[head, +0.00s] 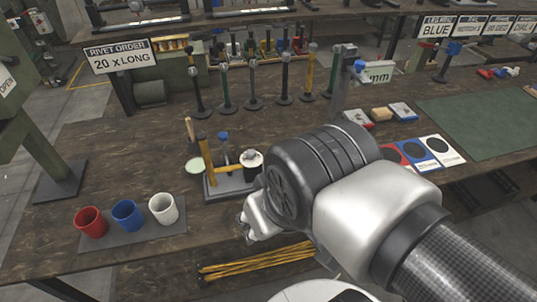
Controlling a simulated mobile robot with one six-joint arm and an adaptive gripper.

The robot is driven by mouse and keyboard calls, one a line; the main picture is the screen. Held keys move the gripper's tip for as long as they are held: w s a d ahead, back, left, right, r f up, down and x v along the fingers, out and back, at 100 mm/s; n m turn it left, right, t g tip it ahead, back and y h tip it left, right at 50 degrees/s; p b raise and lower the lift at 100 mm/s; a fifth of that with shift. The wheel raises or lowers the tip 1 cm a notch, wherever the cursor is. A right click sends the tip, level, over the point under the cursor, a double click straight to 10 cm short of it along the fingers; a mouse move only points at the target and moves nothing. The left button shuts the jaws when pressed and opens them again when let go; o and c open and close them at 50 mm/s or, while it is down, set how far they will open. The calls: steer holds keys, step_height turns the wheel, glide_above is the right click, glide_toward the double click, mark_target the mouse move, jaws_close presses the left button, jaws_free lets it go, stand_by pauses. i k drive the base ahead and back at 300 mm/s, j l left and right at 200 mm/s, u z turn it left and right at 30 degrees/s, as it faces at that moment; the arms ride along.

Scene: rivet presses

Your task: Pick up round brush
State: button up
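A small grey stand (232,187) is on the wooden bench near the middle. In it or close by are a wooden-handled tool (190,130), a yellow upright piece (206,155), a blue-topped item (223,139) and a white pot with a dark top (251,160). I cannot tell for certain which of these is the round brush. My arm comes in from the lower right, and its wrist hides the area right of the stand. The end of my gripper (246,228) shows only in part, in front of the stand, low over the bench's front. Its fingers are mostly hidden.
Red (91,222), blue (127,215) and white (163,208) cups stand on a dark mat at left. Yellow-black strips (255,262) lie at the front edge. Several upright tools stand behind. A green mat (485,122) lies right; a green press (30,130) stands left.

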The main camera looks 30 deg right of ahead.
mark_target(189, 122)
steer(key=i+j+u, duration=0.2)
steer(key=i+j, duration=0.15)
steer(key=i+j+u, duration=0.15)
steer(key=i, duration=0.35)
steer(key=j, duration=0.1)
